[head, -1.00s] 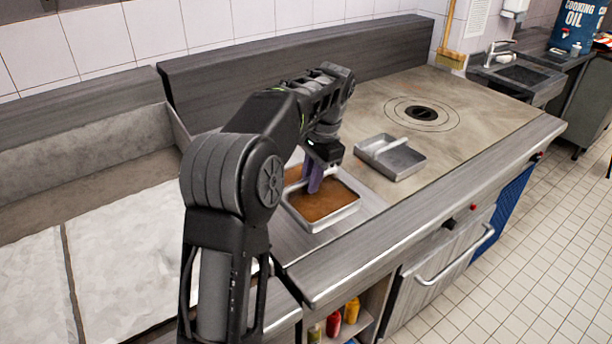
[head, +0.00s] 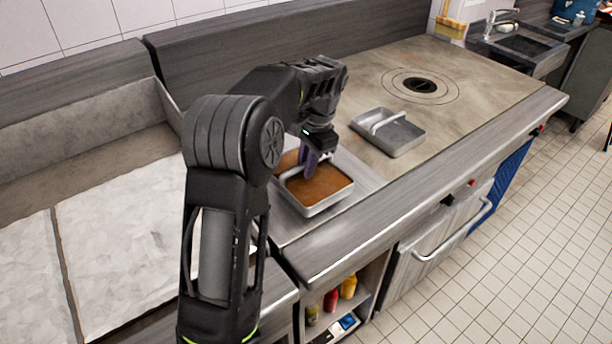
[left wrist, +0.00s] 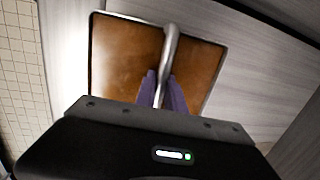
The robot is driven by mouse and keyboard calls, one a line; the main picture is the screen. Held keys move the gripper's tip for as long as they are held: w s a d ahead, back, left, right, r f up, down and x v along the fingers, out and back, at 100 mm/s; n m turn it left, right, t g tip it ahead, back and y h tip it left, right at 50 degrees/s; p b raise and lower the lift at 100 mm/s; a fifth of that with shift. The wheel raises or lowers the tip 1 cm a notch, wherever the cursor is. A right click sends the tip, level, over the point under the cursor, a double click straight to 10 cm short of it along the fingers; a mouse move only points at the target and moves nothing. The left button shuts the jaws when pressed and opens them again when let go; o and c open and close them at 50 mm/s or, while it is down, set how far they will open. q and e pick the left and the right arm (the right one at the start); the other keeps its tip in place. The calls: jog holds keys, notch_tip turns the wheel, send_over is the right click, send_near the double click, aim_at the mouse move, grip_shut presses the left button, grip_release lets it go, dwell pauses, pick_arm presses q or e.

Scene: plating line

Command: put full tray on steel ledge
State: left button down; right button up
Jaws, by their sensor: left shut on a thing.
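The full tray (head: 330,204) is a metal pan of brown contents with a bar handle across its middle. It is at or just over the steel ledge (head: 366,178), between the paper-lined bay and the cooktop; I cannot tell whether it touches. My left gripper (head: 308,166) is above the tray, its purple fingers shut on the handle. In the left wrist view the fingers (left wrist: 164,92) close around the handle (left wrist: 171,50), and the tray's brown contents (left wrist: 125,58) look level. My right gripper is not in view.
A smaller empty-looking grey tray (head: 398,139) with a handle sits on the cooktop (head: 455,100), right of the full tray. A raised backboard (head: 230,60) runs behind. Bottles (head: 331,299) stand on a shelf below the counter. The paper-lined bay (head: 125,250) lies at left.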

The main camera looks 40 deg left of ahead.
aim_at(305, 181)
pick_arm(q)
jog(key=shift+f, duration=0.15)
notch_tip(305, 181, down, 3)
jog(key=shift+f, duration=0.35)
jog(key=shift+f, duration=0.15)
jog(key=c, duration=1.4)
grip_release()
